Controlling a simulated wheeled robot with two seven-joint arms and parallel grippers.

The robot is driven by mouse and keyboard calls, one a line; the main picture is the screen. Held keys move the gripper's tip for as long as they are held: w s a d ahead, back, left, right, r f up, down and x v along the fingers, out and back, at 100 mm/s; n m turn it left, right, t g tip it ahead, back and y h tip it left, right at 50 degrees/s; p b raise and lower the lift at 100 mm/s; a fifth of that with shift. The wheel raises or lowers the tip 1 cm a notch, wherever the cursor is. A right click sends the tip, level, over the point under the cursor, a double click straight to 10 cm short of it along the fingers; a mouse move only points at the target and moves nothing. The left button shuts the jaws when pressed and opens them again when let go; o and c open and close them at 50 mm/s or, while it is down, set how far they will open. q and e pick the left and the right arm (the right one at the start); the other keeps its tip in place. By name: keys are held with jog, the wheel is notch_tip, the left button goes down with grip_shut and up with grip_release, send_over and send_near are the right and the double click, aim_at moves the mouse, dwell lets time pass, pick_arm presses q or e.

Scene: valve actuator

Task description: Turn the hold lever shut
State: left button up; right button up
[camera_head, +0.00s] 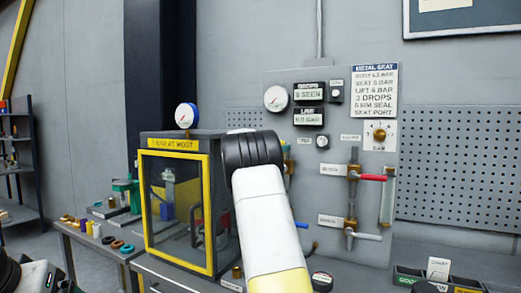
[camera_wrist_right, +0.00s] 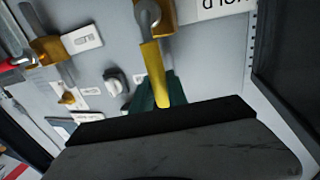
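In the right wrist view a yellow-handled lever (camera_wrist_right: 155,70) hangs from a brass valve at the top, beside a label cut off by the frame edge. My right gripper (camera_wrist_right: 160,112) shows there as a broad dark block. The lever's free end reaches the block's upper edge, and dark green pieces lie behind and beside that end. I cannot tell whether the gripper touches or grips the lever. In the head view my white and yellow right arm hides this gripper and that part of the panel. A dark part of my left arm (camera_head: 38,277) shows at the lower left corner; its fingers are not clear.
A yellow-framed test cabinet (camera_head: 148,210) stands left of my right arm. The wall panel right of the arm bears a red lever (camera_head: 372,177), a pale lever (camera_head: 368,237), a brass knob (camera_head: 379,134) and gauges. A bin tray (camera_head: 408,279) sits at lower right.

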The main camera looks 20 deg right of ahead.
grip_shut()
dwell(1.0)
jog(key=s+d+f+m+t+y, duration=0.1)
jog(key=s+d+f+m+y, duration=0.1)
jog(key=m, duration=0.5)
jog(key=s+d+f+m+t+y, duration=0.1)
jog(key=s+d+f+m+y, duration=0.2)
jog(key=f+m, duration=0.3)
jog(key=shift+s+d+f+m, duration=0.25)
jog(key=shift+s+f+m, duration=0.15)
jog(key=shift+s+m, duration=0.5)
jog(key=shift+w+f, duration=0.1)
jog(key=shift+w, duration=0.05)
dwell(0.5)
